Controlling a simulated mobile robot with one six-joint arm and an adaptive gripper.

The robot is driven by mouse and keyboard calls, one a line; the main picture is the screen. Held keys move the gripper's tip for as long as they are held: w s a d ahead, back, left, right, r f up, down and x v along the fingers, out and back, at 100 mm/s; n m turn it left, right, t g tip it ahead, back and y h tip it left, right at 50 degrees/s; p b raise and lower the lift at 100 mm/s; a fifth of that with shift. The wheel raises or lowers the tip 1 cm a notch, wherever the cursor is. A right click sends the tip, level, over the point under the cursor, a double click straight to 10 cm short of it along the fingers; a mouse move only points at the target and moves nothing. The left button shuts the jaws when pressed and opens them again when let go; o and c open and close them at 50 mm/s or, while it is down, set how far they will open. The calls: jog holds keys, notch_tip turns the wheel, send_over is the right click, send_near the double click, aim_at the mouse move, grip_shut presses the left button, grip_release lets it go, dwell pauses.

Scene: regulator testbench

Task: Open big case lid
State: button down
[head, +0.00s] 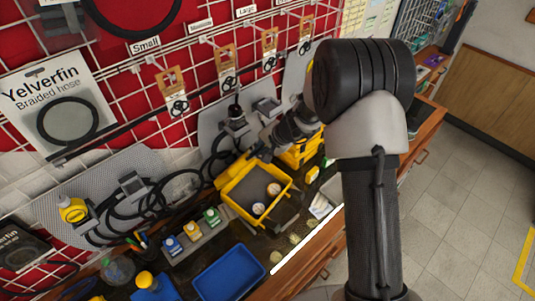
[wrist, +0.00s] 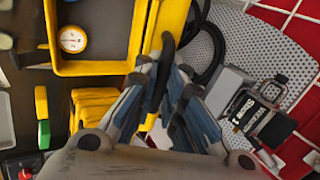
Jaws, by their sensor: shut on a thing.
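The big yellow case (head: 284,206) stands open on the bench, and round white-faced gauges (head: 258,208) lie on its dark lining. In the wrist view, the case wall (wrist: 95,68) and one gauge (wrist: 72,39) show at the upper left. The yellow lid (head: 231,170) is raised along the back side of the case; its edge shows upright in the wrist view (wrist: 172,22). My gripper (head: 259,152) is at this lid. In the wrist view, its blue-grey fingers (wrist: 166,65) are closed at the lid edge.
Another yellow case (head: 300,153) stands right behind the open one. A blue tray (head: 228,273) and a grey holder with small bottles (head: 193,237) are left of it. Black hoses (head: 180,185) and a red wall grid with perforated plates are close behind the lid.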

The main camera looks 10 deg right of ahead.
jog(key=shift+w+a+r+p, duration=0.15)
jog(key=shift+w+a+r, duration=0.25)
jog(key=shift+w+a, duration=0.25)
jog(key=shift+w+a+r+p, duration=0.15)
jog(key=shift+w+a+r, duration=0.2)
jog(key=shift+w+a, duration=0.25)
jog(key=c, duration=1.7)
grip_release()
jog(key=shift+s, duration=0.15)
jog(key=v, duration=1.2)
